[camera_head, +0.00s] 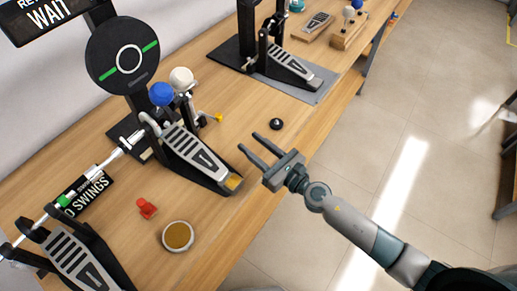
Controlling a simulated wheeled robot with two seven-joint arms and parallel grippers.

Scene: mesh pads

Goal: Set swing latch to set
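A black and silver pedal unit (190,150) stands on the wooden table, with a blue ball (161,94) and a white ball (181,79) above it. A small yellow-tipped lever (217,117) sticks out to the right of its posts. I cannot tell which part is the swing latch or how it is set. A sign reading "SWINGS" (88,192) lies at the left by a silver rod. My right gripper (250,142) is open and empty, over the table's edge area right of the pedal, apart from it. My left gripper is not in view.
A round black dial (122,55) with green bars and a "WAIT" display (45,14) rise at upper left. A red piece (147,208), a round tan-topped disc (178,236) and a black knob (276,124) are on the table. A second pedal (287,66) stands behind on a grey mat.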

